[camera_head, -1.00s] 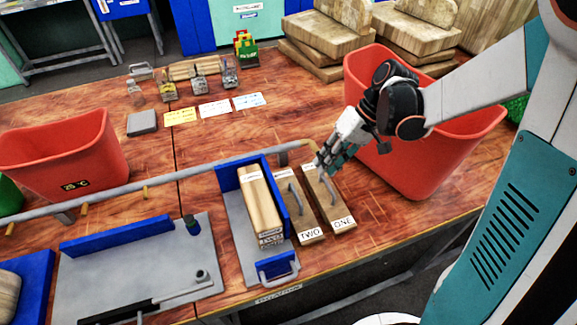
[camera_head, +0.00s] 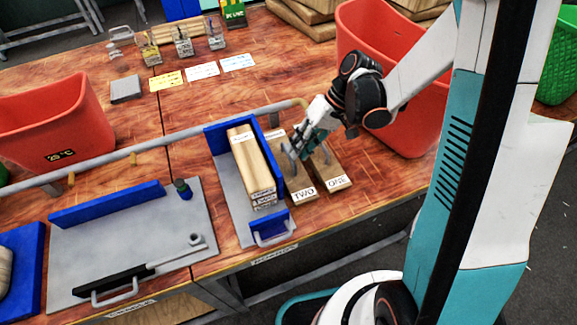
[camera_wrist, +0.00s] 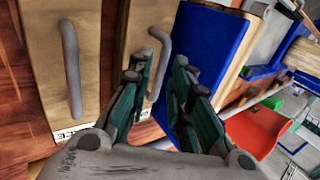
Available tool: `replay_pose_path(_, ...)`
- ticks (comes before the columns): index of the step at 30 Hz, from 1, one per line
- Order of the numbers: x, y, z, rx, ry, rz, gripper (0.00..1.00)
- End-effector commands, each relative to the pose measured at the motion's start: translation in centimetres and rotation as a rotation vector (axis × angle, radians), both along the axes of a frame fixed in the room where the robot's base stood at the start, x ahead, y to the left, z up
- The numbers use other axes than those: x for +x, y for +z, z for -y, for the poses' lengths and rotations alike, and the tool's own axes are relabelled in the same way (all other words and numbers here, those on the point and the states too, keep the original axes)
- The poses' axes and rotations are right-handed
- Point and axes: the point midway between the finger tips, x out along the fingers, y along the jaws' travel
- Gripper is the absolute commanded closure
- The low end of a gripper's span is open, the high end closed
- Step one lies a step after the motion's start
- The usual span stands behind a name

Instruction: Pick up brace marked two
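The brace marked TWO (camera_head: 303,194) is a flat wooden block with a grey metal handle, lying on the table beside the blue-walled press. The brace marked ONE (camera_head: 338,182) lies just right of it, also with a handle. My gripper (camera_head: 300,149) is over the far half of brace TWO, close to its handle. In the wrist view, my gripper (camera_wrist: 160,72) has its two fingers apart, with brace TWO's handle (camera_wrist: 158,45) showing in the gap. Whether the fingers touch it I cannot tell. Brace TWO's far end is partly hidden by my gripper.
The press's blue wall (camera_head: 266,150) stands close left of brace TWO, with a wooden stack (camera_head: 253,163) inside. A metal rail (camera_head: 150,150) runs behind the press. A red bin (camera_head: 420,120) stands right of my gripper. The table's front edge is close.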

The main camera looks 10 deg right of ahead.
Motion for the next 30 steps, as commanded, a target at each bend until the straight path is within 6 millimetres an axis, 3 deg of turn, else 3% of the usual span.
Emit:
replay_pose_path(11,-0.4,-3.9,-2.8,0.001,0.002,0.001,0.81)
replay_pose_path(18,-0.4,-3.9,-2.9,0.001,0.001,0.000,0.81)
replay_pose_path(21,-0.4,-3.9,-2.9,0.001,0.001,0.000,1.00)
replay_pose_path(30,-0.4,-3.9,-2.9,0.001,0.001,0.000,1.00)
